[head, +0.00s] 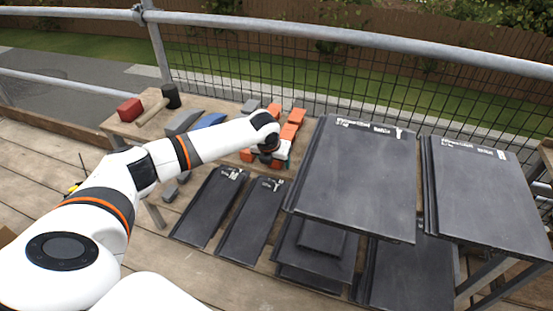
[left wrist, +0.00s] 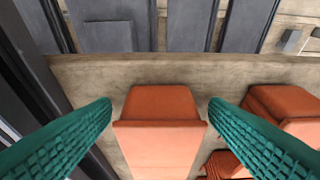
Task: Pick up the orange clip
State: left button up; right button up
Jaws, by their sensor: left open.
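An orange clip (left wrist: 160,130) lies on the wooden bench top in the left wrist view, between the two green fingers of my left gripper (left wrist: 160,106). The fingers are open, one on each side of the clip, with a visible gap on both sides. In the head view my left gripper (head: 277,158) is over the bench among several orange clips (head: 289,131); it hides the clip below it. More orange clips (left wrist: 283,105) lie to the right in the left wrist view. My right gripper is not in view.
Dark roof tiles (head: 355,175) stand close to the right of the gripper, and more tiles (head: 208,205) lie in front, below the bench edge (left wrist: 240,68). A mallet (head: 171,96), a red block (head: 130,109) and grey and blue pieces (head: 208,121) occupy the bench's left.

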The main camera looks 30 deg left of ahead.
pick_arm(q)
jog(key=c, duration=1.3)
jog(key=shift+r, duration=0.1)
notch_tip(320, 180, up, 10)
jog(key=shift+f, duration=0.1)
